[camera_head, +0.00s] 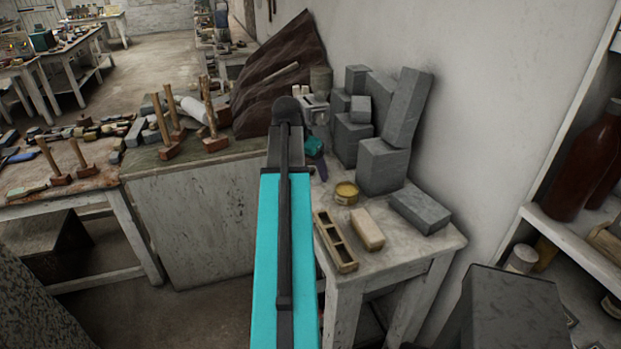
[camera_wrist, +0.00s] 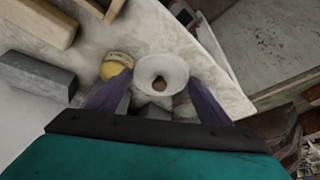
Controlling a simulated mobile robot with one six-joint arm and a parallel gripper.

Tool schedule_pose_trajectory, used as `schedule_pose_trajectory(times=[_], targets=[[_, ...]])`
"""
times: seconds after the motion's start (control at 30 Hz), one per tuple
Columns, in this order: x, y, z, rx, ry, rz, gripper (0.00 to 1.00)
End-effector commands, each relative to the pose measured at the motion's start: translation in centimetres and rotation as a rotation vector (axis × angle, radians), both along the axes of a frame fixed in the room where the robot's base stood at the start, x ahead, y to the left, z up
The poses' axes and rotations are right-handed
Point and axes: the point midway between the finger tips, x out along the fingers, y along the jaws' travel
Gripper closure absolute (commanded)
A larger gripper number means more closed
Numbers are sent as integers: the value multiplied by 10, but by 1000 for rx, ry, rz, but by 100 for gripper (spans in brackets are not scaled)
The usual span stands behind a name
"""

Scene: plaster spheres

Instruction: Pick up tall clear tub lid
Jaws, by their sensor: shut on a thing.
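My gripper (camera_wrist: 158,95) shows in the wrist view with two purple fingers, one on each side of a pale, round piece that I take as the tall clear tub lid (camera_wrist: 174,67). The piece looks whitish with a wide rim and a small brownish centre. The fingers are shut on it, though their tips are partly hidden. In the head view my gripper (camera_head: 315,149) is partly hidden behind my teal arm, above the back part of the small table. I cannot make out the lid there.
A yellow tin (camera_head: 346,193) stands close by and also shows in the wrist view (camera_wrist: 116,65). A wooden box with compartments (camera_head: 335,243), a tan block (camera_head: 367,229) and a grey block (camera_head: 419,211) lie in front. Tall grey blocks (camera_head: 383,167) stand by the wall.

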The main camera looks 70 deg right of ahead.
Motion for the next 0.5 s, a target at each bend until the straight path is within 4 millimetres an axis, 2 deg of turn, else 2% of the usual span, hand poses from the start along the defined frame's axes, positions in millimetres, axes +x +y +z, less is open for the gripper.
schedule_pose_trajectory(times=[0.2,0.5], targets=[[0,0,11,-1,-1,0,48],[0,0,13,0,0,0,48]])
